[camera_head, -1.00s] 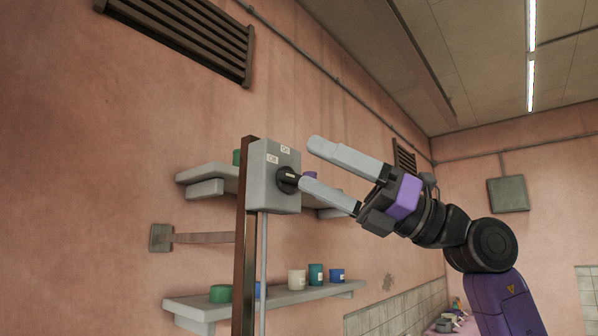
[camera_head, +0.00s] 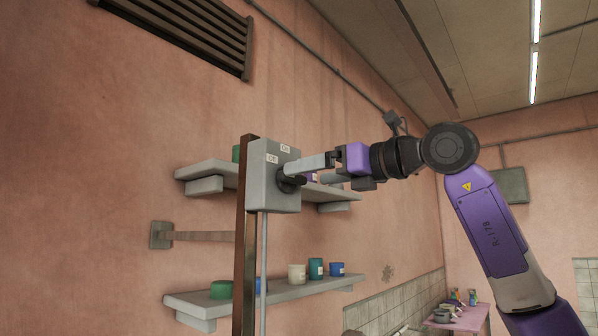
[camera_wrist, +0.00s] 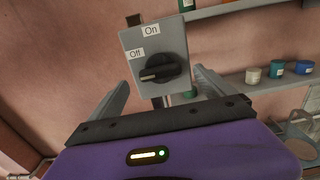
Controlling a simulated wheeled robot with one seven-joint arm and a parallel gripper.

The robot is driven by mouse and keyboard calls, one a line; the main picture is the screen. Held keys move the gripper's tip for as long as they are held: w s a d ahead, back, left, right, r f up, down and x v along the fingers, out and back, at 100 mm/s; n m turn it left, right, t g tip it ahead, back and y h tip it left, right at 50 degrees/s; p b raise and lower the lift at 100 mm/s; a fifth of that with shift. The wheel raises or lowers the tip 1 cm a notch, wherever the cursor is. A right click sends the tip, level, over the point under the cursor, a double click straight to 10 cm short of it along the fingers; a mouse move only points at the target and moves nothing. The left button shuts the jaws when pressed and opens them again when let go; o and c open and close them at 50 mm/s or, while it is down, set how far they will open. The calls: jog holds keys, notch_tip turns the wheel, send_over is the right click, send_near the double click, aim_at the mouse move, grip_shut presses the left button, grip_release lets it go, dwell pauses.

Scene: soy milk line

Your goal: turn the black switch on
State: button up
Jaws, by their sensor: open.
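The black rotary switch (camera_head: 288,184) is on the front of a grey box (camera_head: 271,190) on a brown post. In the wrist view the switch knob (camera_wrist: 162,70) lies nearly level, its pale-marked end at the left, below the "Off" label (camera_wrist: 137,54). The "On" label (camera_wrist: 151,30) is above the knob. My gripper (camera_wrist: 158,78) is open, with one finger on each side of the knob in the wrist view. In the head view my gripper (camera_head: 304,173) is close in front of the box. I cannot tell whether a finger touches the knob.
Two wall shelves are behind the box; the lower shelf (camera_head: 205,305) holds several cups and jars. A wall bracket (camera_head: 205,237) is left of the post, and a thin pipe (camera_head: 263,270) runs down below the box.

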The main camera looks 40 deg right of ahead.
aim_at(297, 177)
jog(key=shift+w+a+p, duration=0.2)
jog(key=shift+w+p, duration=0.15)
jog(key=shift+w, duration=0.75)
jog(key=shift+w+a+p, duration=0.15)
jog(key=shift+w+p, duration=0.2)
jog(key=shift+w, duration=0.75)
jog(key=shift+c, duration=0.2)
jog(key=c, duration=1.3)
jog(key=shift+c, duration=0.2)
